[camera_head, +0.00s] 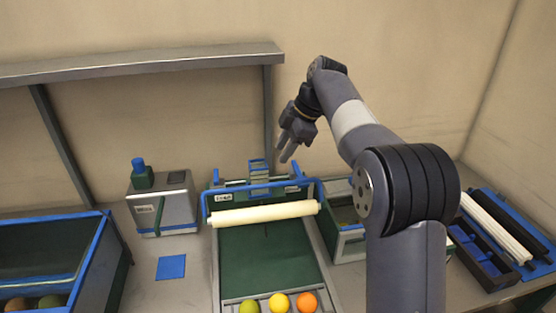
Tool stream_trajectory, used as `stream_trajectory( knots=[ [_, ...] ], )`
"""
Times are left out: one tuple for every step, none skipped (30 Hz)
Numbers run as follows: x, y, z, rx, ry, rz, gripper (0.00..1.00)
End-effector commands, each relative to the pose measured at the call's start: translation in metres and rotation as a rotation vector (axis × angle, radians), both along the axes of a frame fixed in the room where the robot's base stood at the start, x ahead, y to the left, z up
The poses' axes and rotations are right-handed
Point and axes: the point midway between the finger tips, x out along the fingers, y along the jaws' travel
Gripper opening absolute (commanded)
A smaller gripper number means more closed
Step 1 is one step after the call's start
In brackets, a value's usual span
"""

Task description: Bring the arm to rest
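My gripper (287,153) hangs in the air at the upper middle, in front of the wall and above the back end of the sorting belt (265,258). Its fingers point down and left, and nothing shows between them. The side-on angle hides how far apart they are. My arm rises from the lower right, bends, and reaches up and left to the gripper. A yellow-green fruit (249,307), a yellow fruit (279,303) and an orange fruit (307,303) sit in a row at the belt's near end, well away from the gripper.
A cream roller (263,213) and blue frame (262,188) cross the belt. A blue-rimmed bin (98,245) with fruit stands left, near a grey box (163,208) and blue square (171,267). My arm partly hides a green crate (341,243). A roller rack (497,235) lies right.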

Motion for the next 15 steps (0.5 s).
stream_trajectory(
  knots=[
    [-0.0005, -0.0014, 0.0025, 0.000, 0.001, 0.000, 0.34],
    [-0.0008, -0.0019, 0.0036, 0.000, 0.001, 0.000, 0.34],
    [-0.0010, -0.0024, 0.0047, -0.001, 0.002, 0.001, 0.34],
    [-0.0011, -0.0026, 0.0051, -0.001, 0.002, 0.001, 0.34],
    [-0.0012, -0.0027, 0.0054, -0.001, 0.002, 0.001, 0.34],
    [-0.0013, -0.0027, 0.0055, -0.001, 0.003, 0.001, 0.34],
    [-0.0013, -0.0027, 0.0054, -0.001, 0.003, 0.001, 0.34],
    [-0.0013, -0.0026, 0.0053, -0.001, 0.003, 0.001, 0.34],
    [-0.0013, -0.0026, 0.0053, -0.001, 0.003, 0.001, 0.34],
    [-0.0013, -0.0026, 0.0052, -0.001, 0.003, 0.001, 0.34],
    [-0.0013, -0.0025, 0.0051, -0.001, 0.003, 0.001, 0.34],
    [-0.0013, -0.0024, 0.0048, -0.001, 0.003, 0.001, 0.34],
    [-0.0013, -0.0021, 0.0042, 0.000, 0.004, 0.002, 0.34],
    [-0.0013, -0.0017, 0.0032, 0.000, 0.004, 0.002, 0.34],
    [-0.0011, -0.0007, 0.0010, -0.001, 0.005, 0.002, 0.34]
  ],
)
